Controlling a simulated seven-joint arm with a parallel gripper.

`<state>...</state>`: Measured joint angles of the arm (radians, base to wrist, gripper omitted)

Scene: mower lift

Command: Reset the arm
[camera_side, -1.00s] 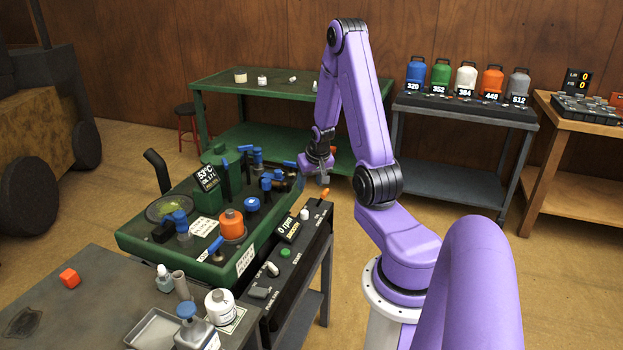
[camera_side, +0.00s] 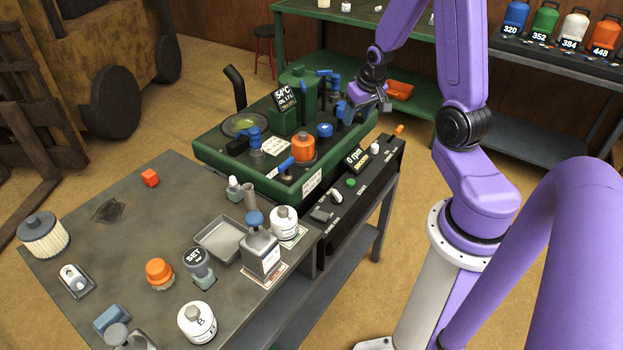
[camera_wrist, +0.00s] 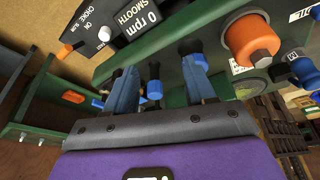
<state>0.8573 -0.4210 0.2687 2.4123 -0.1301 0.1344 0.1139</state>
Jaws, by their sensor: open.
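My purple arm stands at the right in the side view. My gripper (camera_side: 385,104) hangs beside the right end of the green engine bench (camera_side: 222,160), near its blue-handled valves (camera_side: 343,110). In the wrist view my gripper (camera_wrist: 160,70) is open, its two fingers spread apart. A blue-capped fitting (camera_wrist: 154,90) shows between the fingers, apparently beyond them. I see nothing held. Whether the fingers touch any fitting cannot be told.
A black control panel (camera_side: 372,176) reads 0 rpm beside the bench. A grey table (camera_side: 110,240) holds bottles, a tray and an orange cube (camera_side: 150,177). A green table (camera_side: 415,52) and a shelf of coloured jugs (camera_side: 545,20) stand behind.

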